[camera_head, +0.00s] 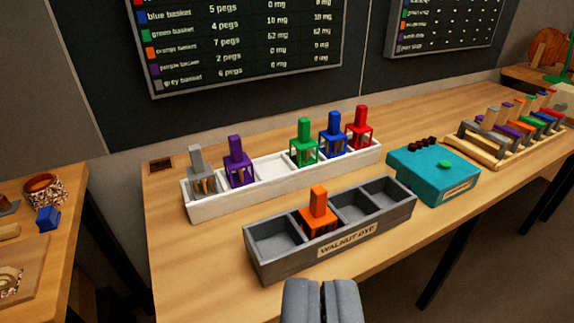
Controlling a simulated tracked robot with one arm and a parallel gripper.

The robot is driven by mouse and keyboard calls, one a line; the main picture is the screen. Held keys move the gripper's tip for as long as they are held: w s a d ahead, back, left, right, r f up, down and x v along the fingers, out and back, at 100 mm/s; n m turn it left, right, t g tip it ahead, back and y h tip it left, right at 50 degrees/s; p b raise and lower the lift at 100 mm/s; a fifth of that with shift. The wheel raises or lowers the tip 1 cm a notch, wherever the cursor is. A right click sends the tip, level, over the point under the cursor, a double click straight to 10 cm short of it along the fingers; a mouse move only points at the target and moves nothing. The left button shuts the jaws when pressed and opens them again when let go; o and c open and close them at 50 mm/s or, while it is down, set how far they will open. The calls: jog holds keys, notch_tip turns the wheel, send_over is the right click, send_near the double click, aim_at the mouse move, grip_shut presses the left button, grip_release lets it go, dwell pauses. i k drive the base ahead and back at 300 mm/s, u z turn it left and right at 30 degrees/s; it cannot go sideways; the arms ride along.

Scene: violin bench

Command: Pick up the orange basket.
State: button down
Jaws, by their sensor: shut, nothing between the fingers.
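The orange basket (319,212) stands upright in the second compartment from the left of a grey tray (330,252) labelled "WALNUT DYE". Its handle block sticks up above the tray's rim, and its lower part is partly hidden by the front wall. My gripper (322,284) shows at the bottom edge of the view, in front of the tray. It is shut and empty, apart from the basket.
Behind the grey tray, a white tray (190,214) holds grey, purple, green, blue and red baskets, with one empty compartment. A teal box (432,178) and a wooden peg rack (490,155) stand to the right. A second table (60,262) is at left.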

aim_at(317, 218)
jog(key=z, duration=0.1)
jog(key=k, duration=0.35)
jog(key=u, duration=0.3)
jog(key=i, duration=1.25)
jog(key=z, duration=0.4)
